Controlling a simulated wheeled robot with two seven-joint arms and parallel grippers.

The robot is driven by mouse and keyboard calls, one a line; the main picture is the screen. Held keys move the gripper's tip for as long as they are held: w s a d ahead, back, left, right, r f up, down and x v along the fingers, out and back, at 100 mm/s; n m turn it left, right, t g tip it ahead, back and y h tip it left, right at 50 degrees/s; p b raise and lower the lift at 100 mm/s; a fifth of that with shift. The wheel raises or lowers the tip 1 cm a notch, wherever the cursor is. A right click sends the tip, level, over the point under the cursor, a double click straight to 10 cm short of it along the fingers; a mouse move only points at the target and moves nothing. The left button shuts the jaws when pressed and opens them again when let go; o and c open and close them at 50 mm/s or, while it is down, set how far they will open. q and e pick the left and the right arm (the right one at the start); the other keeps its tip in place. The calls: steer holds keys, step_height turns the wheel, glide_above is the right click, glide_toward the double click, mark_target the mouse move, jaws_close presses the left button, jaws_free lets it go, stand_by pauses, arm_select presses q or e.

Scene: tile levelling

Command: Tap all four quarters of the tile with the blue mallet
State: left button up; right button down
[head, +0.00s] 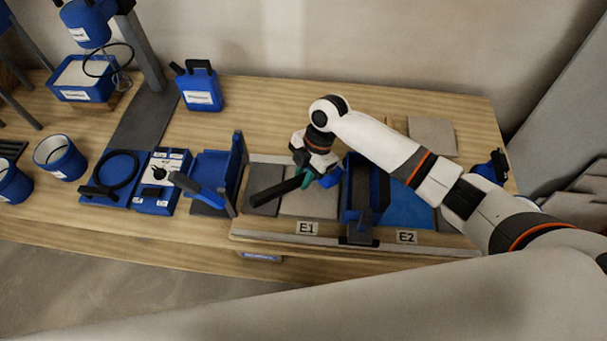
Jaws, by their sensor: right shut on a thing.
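My right gripper (306,177) is shut on the blue mallet, over the station marked E1. The mallet's black handle (275,191) points to the left and its blue head (332,178) shows just right of the fingers. A light grey tile (310,205) lies flat below, partly hidden by the gripper and mallet. I cannot tell whether the head touches the tile. My left gripper is not in view.
A blue and black holder (358,195) stands right of the tile, beside a blue surface (405,210) at E2. An upright blue bracket (235,165) stands to the left, near a blue-handled trowel (198,188). A blue canister (200,88) stands behind.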

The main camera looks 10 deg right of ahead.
step_height(320, 180, up, 2)
steer(key=shift+p, duration=0.4)
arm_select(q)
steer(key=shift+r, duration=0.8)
arm_select(e)
steer(key=shift+f, duration=0.1)
steer(key=shift+f, duration=0.1)
step_height(320, 180, down, 5)
steer(key=b, duration=0.3)
steer(key=shift+b, duration=0.35)
step_height(320, 180, up, 6)
steer(key=p, duration=0.5)
steer(key=shift+f, duration=0.25)
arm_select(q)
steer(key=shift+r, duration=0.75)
arm_select(e)
steer(key=shift+f, duration=0.1)
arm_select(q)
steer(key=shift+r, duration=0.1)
